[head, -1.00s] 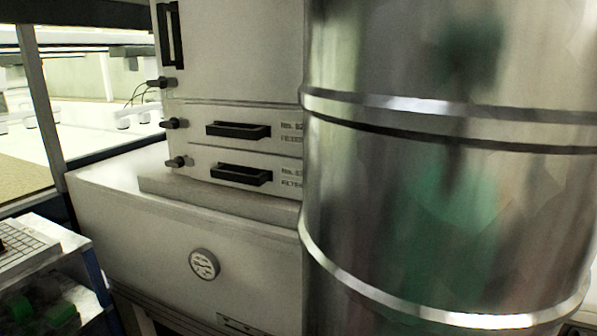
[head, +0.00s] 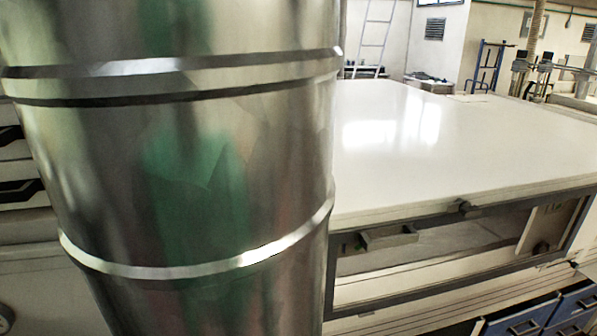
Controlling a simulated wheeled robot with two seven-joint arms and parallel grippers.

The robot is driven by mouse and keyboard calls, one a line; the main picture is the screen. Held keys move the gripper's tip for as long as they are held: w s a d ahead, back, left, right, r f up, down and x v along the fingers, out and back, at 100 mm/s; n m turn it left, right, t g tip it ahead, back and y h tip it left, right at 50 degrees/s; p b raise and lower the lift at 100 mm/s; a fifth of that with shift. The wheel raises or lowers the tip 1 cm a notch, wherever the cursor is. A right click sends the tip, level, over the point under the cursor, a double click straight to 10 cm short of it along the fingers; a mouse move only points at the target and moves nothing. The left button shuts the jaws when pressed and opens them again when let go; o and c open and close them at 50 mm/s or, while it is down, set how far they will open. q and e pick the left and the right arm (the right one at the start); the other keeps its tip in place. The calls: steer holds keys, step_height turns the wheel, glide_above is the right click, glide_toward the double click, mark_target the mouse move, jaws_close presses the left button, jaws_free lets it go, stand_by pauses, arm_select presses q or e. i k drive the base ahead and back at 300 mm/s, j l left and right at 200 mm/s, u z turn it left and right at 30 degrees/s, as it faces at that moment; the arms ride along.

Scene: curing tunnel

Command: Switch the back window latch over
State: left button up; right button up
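A long window (head: 490,234) with a dark frame runs along the front of a white machine at the lower right. A small dark knob (head: 465,207) sits on its upper frame edge. Another dark knob (head: 541,248) shows near its right end. A pale tray-like box (head: 388,237) with a small dark fitting beside it shows at the window's left. I cannot tell which of these, if any, is the back window latch, or its position. Neither gripper is in view.
A large shiny metal drum (head: 180,150) with bands fills the left half and hides what lies behind it. The machine's white top (head: 450,140) is broad and bare. Blue drawers (head: 525,318) stand at the lower right. A ladder (head: 376,35) stands at the back.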

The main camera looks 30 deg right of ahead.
mark_target(465, 208)
steer(key=z, duration=1.95)
